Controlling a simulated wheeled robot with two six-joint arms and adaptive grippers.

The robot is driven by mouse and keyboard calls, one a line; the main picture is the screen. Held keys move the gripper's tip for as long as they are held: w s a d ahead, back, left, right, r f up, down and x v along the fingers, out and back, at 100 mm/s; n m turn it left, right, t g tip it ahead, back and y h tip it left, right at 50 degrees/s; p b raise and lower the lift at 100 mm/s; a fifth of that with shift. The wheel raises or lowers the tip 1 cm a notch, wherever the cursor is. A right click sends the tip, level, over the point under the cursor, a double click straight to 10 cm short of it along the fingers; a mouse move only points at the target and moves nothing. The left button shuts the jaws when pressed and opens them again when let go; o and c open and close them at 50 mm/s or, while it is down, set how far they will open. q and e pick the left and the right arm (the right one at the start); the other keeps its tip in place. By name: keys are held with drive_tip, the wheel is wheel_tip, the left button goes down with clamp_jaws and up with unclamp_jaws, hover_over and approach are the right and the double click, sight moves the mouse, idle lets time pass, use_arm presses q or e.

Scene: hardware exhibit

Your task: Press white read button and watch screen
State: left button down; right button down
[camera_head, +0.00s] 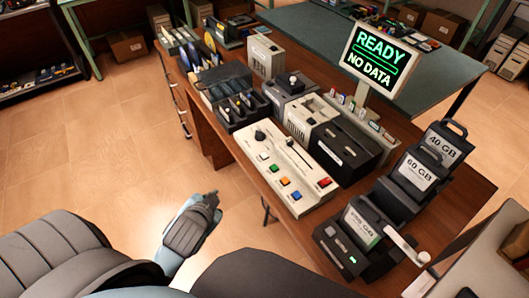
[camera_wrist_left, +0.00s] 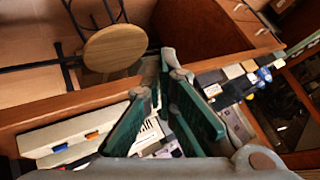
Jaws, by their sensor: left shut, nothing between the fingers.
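The beige control panel (camera_head: 305,165) lies on the wooden table with a row of coloured buttons along its front edge. A pale white button (camera_head: 263,156) is at the row's left end, beside the green one (camera_head: 272,168). The screen (camera_head: 378,58) stands behind and shows "READY" and "NO DATA" in green and white. My left gripper (camera_head: 213,198) is shut and empty, off the table's front edge and apart from the panel. In the left wrist view, its fingers (camera_wrist_left: 168,60) meet at the tips; part of the panel (camera_wrist_left: 70,143) shows at the left. My right gripper is not in view.
Drive docks labelled 40 GB (camera_head: 445,145) and 60 GB (camera_head: 418,172) stand at the table's right. A black rack (camera_head: 235,95) sits left of the panel. A round stool (camera_wrist_left: 115,47) shows in the left wrist view.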

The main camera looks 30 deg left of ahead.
use_arm(q)
drive_tip(key=w+a+r+m+t+y, duration=0.1)
drive_tip(key=w+r+m+t, duration=0.4)
drive_tip(key=r, duration=0.6)
drive_tip(key=w+r+m+t+y, duration=0.1)
drive_tip(key=w+r+m+t, duration=0.3)
drive_tip(key=w+r+t, duration=0.45)
drive_tip(key=w+d+r+m+h, duration=0.2)
drive_tip(key=d+r+m+h, duration=1)
drive_tip(key=m, duration=0.6)
drive_tip(key=w+d+f+m+g+h, duration=0.2)
drive_tip(key=f+m+g, duration=0.35)
drive_tip(key=m, duration=0.35)
drive_tip(key=w+d+f+m+g+h, duration=0.2)
drive_tip(key=f+m+g, duration=0.3)
drive_tip(key=m, duration=0.4)
drive_tip(key=a+f+m+g+y, duration=0.2)
drive_tip(key=a+f+y, duration=0.4)
drive_tip(key=a+f, duration=0.3)
drive_tip(key=shift+w+a+g, duration=0.25)
drive_tip(key=shift+w+g, duration=0.1)
drive_tip(key=shift+g, duration=0.15)
